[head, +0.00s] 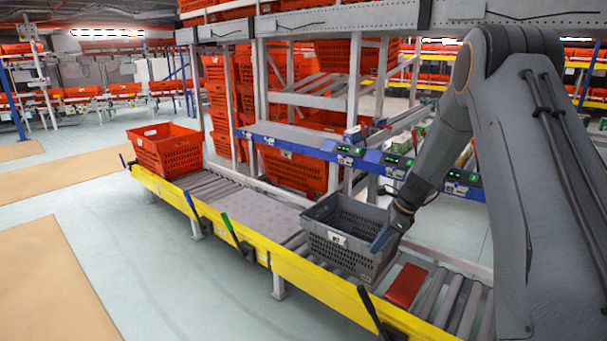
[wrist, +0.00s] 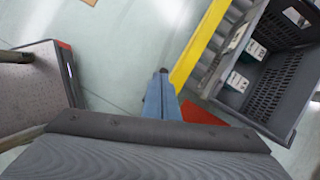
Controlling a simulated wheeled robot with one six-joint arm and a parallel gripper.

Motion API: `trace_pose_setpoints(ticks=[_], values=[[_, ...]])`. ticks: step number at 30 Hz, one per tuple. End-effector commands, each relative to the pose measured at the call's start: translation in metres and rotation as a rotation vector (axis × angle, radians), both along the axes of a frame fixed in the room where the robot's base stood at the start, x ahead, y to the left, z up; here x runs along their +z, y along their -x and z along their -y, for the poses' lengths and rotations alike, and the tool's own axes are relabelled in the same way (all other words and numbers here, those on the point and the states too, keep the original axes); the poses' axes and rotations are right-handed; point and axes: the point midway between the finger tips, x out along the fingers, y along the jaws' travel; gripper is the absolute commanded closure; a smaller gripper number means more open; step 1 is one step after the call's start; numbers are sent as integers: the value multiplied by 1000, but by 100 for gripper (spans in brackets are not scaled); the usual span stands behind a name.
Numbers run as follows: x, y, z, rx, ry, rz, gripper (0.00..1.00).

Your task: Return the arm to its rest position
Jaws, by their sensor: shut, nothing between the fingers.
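My arm reaches down from the upper right in the head view. My gripper (head: 382,240) is shut and empty, with its blue fingers at the right side of the grey tote (head: 325,238). From this angle I cannot tell whether it touches the tote. In the wrist view my gripper (wrist: 161,92) points up the picture with its fingers together. The grey tote (wrist: 271,92) is to its right there, and small pale labelled things show at the tote.
The tote stands on a yellow-edged roller conveyor (head: 315,284). A flat red item (head: 405,285) lies on the rollers to its right; it also shows in the wrist view (wrist: 199,114). An orange tote (head: 165,150) stands at the far left end. Blue-edged shelving (head: 300,146) stands behind.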

Motion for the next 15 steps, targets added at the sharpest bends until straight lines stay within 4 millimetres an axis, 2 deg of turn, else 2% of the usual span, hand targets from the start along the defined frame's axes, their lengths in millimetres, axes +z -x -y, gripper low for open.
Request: trace_pose_setpoints(ticks=[1,3,8,15], values=[[26,19,-10,96,34,21,100],[50,49,-22,249,82,46,100],[100,120,-44,611,183,103,100],[161,235,-67,1167,300,177,100]])
